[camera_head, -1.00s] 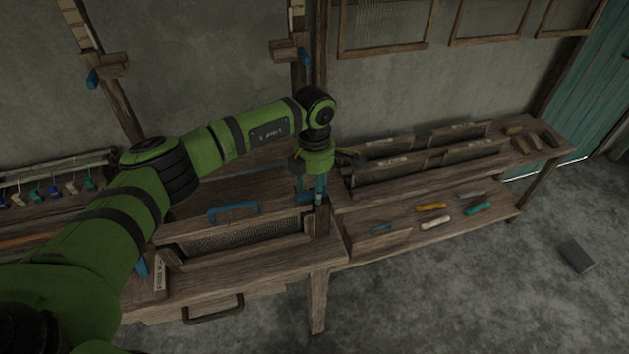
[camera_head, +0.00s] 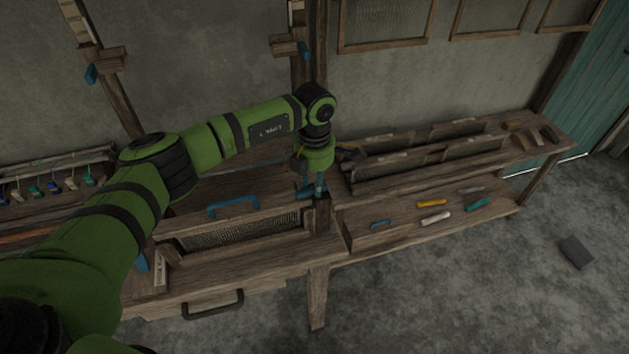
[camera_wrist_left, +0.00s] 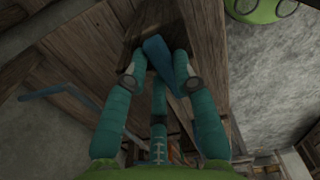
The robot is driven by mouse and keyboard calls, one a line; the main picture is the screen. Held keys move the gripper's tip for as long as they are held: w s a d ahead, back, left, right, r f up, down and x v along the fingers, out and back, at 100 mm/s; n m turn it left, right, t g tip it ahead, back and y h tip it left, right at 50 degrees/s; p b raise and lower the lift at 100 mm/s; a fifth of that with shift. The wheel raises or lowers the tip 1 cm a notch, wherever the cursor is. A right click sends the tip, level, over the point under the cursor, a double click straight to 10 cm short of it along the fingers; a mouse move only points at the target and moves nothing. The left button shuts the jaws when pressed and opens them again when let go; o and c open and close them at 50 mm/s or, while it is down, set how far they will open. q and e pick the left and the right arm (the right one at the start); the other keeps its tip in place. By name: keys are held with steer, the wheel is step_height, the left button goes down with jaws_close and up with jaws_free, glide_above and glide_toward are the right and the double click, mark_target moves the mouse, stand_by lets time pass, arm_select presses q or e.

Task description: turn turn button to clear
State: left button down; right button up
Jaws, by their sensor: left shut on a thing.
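The blue turn button (camera_head: 306,192) sits on top of the short wooden post (camera_head: 322,215) at the right end of the reed frame (camera_head: 245,231). My left gripper (camera_head: 320,188) points down over this post, its teal fingers shut on the button. In the left wrist view, the blue button (camera_wrist_left: 158,54) shows as a flat bar between the fingertips, over the post's end. The fingers partly cover the button in the head view. My right gripper is not in view.
A blue handle (camera_head: 233,205) stands on the beam left of the post. A low shelf (camera_head: 385,205) at the right holds several coloured tools. Slotted wooden racks (camera_head: 430,155) stand behind it. A dark handle (camera_head: 213,303) hangs at the loom's front.

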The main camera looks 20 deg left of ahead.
arm_select(q)
steer(key=n+b, duration=0.1)
steer(key=n, duration=0.3)
steer(key=shift+s+f+b, duration=0.1)
steer(key=shift+s+b, duration=0.1)
steer(key=shift+b, duration=0.15)
steer(key=n, duration=0.1)
steer(key=n+b, duration=0.1)
steer(key=n, duration=0.2)
steer(key=shift+s+d+n+b, duration=0.2)
steer(key=shift+d+n+b, duration=0.1)
steer(key=shift+n+b, duration=0.1)
steer(key=n+b, duration=0.1)
steer(key=n, duration=0.3)
steer(key=shift+s+d, duration=0.1)
steer(key=shift+d, duration=0.1)
steer(key=shift+d+n+b, duration=0.15)
steer(key=shift+n+b, duration=0.15)
steer(key=shift+n, duration=0.7)
steer(key=shift+d+n+b, duration=0.1)
steer(key=shift+n+b, duration=0.2)
steer(key=shift+n, duration=0.7)
steer(key=c, duration=1)
jaws_free()
steer(key=shift+r, duration=0.2)
